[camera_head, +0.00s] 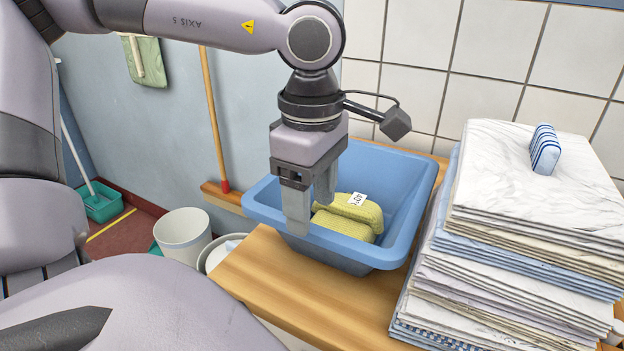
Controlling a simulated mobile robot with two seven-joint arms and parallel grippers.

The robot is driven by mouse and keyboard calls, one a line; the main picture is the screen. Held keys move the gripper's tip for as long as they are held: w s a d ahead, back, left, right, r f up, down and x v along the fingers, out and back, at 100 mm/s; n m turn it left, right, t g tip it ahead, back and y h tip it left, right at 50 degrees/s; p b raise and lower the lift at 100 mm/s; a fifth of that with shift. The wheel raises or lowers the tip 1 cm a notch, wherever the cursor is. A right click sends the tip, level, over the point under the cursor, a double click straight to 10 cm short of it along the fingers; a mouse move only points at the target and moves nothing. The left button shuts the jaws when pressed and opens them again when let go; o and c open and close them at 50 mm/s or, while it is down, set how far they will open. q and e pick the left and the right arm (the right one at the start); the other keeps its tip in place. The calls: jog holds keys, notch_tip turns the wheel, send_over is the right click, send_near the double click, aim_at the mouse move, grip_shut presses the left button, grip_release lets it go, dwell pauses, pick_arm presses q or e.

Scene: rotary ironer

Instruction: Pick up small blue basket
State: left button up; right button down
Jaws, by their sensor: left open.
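The small blue basket (411,200) is an open tub that stands on a wooden table in the middle of the head view. A folded yellow-green cloth (350,216) with a white tag lies inside it. My left gripper (310,211) points down over the basket's left part, open and empty. One finger is in front of the basket's near left wall, and the other is nearer the cloth. I cannot tell whether a finger touches the rim. The gripper hides part of the basket's left side and back. My right gripper is not in view.
A tall stack of folded linen (520,240), topped by a blue-striped roll (545,149), stands close to the basket's right. Bare wooden table (290,285) shows in front. A white bucket (183,236) and a broom stand at the left. A tiled wall (480,70) rises behind.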

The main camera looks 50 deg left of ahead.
aim_at(312, 225)
pick_arm(q)
jog(key=shift+f, duration=2.1)
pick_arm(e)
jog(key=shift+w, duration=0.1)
pick_arm(q)
grip_shut()
